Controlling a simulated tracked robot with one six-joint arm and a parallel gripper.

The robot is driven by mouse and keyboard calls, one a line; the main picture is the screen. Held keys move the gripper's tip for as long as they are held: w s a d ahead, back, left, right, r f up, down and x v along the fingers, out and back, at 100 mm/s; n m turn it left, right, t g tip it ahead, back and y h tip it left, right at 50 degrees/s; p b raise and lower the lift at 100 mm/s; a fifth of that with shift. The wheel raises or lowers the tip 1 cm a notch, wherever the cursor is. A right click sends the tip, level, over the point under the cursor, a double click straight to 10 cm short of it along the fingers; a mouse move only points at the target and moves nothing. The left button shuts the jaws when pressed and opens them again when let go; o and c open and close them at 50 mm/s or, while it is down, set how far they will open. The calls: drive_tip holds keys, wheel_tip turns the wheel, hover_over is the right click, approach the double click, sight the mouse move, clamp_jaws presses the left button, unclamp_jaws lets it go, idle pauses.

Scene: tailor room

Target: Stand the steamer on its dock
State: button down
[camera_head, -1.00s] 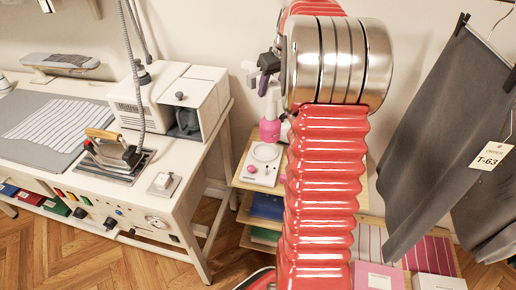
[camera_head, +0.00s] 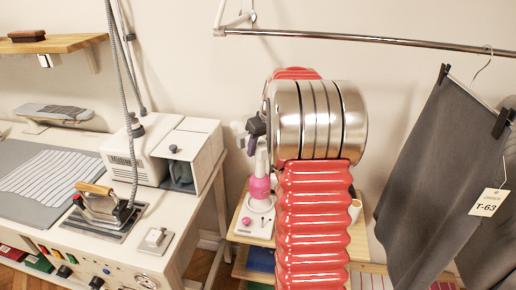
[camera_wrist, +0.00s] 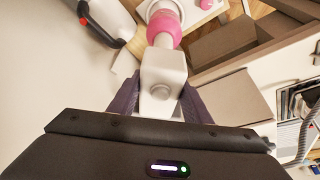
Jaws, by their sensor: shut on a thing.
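The steamer (camera_head: 260,187) is white with a pink bulb and hangs roughly upright from my gripper (camera_head: 254,130), left of my arm. In the wrist view my gripper (camera_wrist: 157,100) has its dark purple fingers shut on the steamer's white block-shaped part (camera_wrist: 164,72); the pink bulb lies beyond. The dock (camera_head: 250,225) is a white plate with a pink knob on the wooden shelf. The steamer's lower end is over or at the dock's round pad; I cannot tell whether they touch. The dock also shows in the wrist view (camera_wrist: 196,12), partly hidden by the steamer.
The white workbench to the left carries a boxy white machine (camera_head: 148,150) and an iron (camera_head: 103,205). Grey trousers (camera_head: 425,160) hang from a rail (camera_head: 370,42) at right. In the wrist view, a white-and-black thing with a red button (camera_wrist: 110,22) stands beside the steamer.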

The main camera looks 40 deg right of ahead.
sight(259, 160)
drive_tip(key=shift+f, duration=1)
drive_tip(key=shift+f, duration=1.8)
drive_tip(key=c, duration=0.9)
unclamp_jaws()
drive_tip(key=shift+f, duration=0.15)
drive_tip(key=shift+c, duration=0.2)
drive_tip(key=v, duration=1.2)
